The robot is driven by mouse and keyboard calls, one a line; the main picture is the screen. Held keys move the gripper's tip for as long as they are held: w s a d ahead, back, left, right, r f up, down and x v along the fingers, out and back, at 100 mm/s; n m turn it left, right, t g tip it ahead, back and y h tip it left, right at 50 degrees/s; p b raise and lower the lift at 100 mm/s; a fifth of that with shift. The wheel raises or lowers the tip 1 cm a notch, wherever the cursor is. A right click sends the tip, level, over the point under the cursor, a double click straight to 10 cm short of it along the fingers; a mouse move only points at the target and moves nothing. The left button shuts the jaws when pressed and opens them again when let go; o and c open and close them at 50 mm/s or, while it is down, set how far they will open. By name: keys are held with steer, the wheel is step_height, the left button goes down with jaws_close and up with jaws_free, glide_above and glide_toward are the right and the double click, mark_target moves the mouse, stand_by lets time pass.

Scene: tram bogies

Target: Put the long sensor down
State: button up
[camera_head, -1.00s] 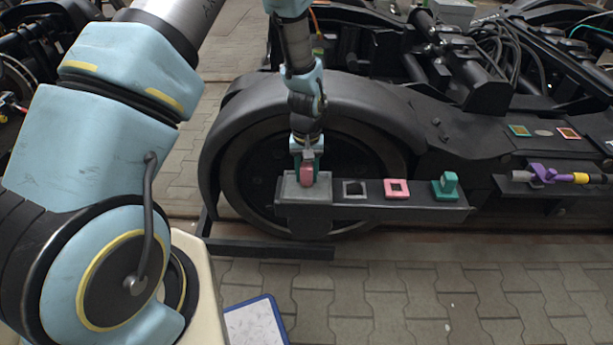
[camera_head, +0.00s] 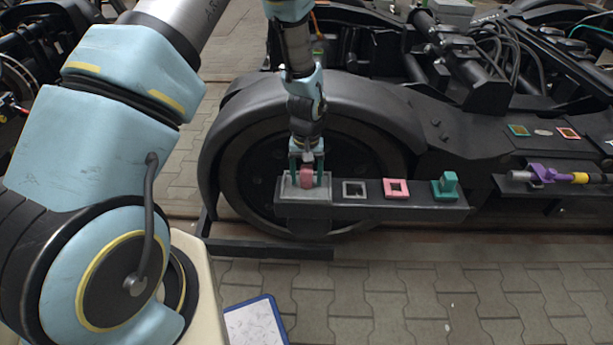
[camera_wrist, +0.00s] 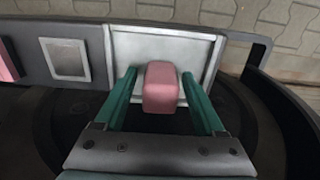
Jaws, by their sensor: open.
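A pink block (camera_head: 307,178), which I take to be the long sensor, stands upright in the shallow grey tray (camera_head: 303,195) at the left end of the ledge. The block (camera_wrist: 161,88) and the tray's bare floor (camera_wrist: 127,52) also show in the wrist view. My gripper (camera_head: 306,184) is open, with one green finger on each side of the block. In the wrist view, gaps show between the block and both fingers. The block's underside is hidden.
Right of the tray, the ledge holds a grey square frame (camera_head: 355,189), a pink square frame (camera_head: 396,188) and a green piece (camera_head: 446,186). A purple and yellow tool (camera_head: 560,176) lies on another ledge. The wheel guard (camera_head: 310,100) rises behind the tray.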

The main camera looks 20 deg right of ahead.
mark_target(307, 168)
step_height(307, 168, up, 12)
steer(key=shift+r, duration=0.1)
steer(key=w+a+r+n, duration=0.1)
steer(key=a+r, duration=0.3)
steer(key=a, duration=0.4)
steer(key=w+a+r+n, duration=0.1)
steer(key=a+r, duration=0.4)
steer(key=a, duration=0.4)
steer(key=s+a+r+n, duration=0.1)
steer(key=s+a+r, duration=0.1)
steer(key=a, duration=0.4)
steer(key=s+a+r+t, duration=0.1)
steer(key=s+a+r, duration=0.1)
steer(key=s+a, duration=0.2)
steer(key=a, duration=0.3)
steer(key=shift+r+n+t, duration=0.3)
steer(key=shift+n, duration=0.1)
steer(key=shift+a+p, duration=0.1)
steer(key=shift+p, duration=0.25)
step_height(307, 168, up, 16)
steer(key=p, duration=1.5)
steer(key=shift+p, duration=0.4)
steer(key=shift+f, duration=0.1)
